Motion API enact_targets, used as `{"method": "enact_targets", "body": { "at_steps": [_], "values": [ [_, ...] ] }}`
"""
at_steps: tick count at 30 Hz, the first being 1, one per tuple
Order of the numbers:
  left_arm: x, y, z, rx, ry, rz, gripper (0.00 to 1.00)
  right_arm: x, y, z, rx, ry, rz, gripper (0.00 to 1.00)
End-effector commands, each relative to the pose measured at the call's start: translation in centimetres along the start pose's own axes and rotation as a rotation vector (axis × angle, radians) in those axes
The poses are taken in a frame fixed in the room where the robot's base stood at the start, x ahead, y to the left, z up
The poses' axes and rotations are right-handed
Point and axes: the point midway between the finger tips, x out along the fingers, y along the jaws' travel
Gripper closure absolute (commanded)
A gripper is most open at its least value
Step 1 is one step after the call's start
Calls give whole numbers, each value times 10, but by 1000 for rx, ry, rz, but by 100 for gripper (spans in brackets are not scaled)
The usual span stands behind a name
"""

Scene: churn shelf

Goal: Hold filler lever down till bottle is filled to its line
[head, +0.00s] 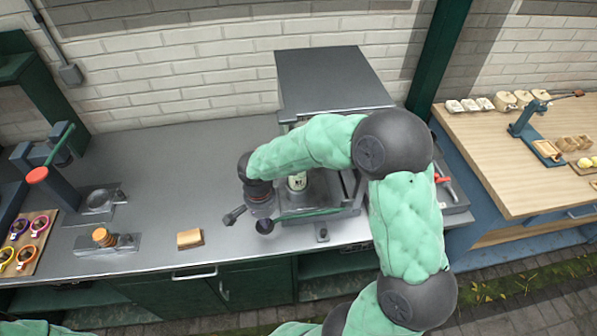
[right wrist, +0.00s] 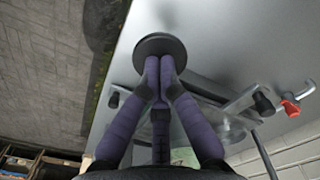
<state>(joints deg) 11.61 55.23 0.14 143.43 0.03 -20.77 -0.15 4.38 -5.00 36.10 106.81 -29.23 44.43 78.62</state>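The filler (head: 325,75) is a grey boxy machine on the counter, largely covered by my right arm. A small bottle (head: 297,181) with a pale label and green on it stands in its front bay; its fill line and liquid level are too small to tell. A green lever bar (head: 310,212) crosses the bay's front and appears to end in a round black knob (head: 265,227). My right gripper (head: 264,214) is at this knob. In the right wrist view, the purple fingers (right wrist: 158,68) are together, their tips against the round dark knob (right wrist: 160,46). My left gripper is out of view.
A red-knobbed press (head: 37,175), a grey fixture with a wooden knob (head: 104,238) and a small tan block (head: 190,238) are on the counter at left. A wooden table (head: 490,140) with jars stands at right. The counter left of the filler is mostly clear.

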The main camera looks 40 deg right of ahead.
Motion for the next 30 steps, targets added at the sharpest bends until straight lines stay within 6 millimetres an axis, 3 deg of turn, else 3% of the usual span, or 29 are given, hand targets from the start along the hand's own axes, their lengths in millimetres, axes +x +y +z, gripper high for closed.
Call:
{"method": "enact_targets", "body": {
  "at_steps": [3,14,30],
  "values": [
    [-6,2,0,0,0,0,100,-9,-2,0,0,0,-1,100],
    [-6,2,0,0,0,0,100,-10,-2,0,0,0,-1,100],
    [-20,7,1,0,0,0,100,-34,0,2,0,-1,-1,100]
  ]
}}
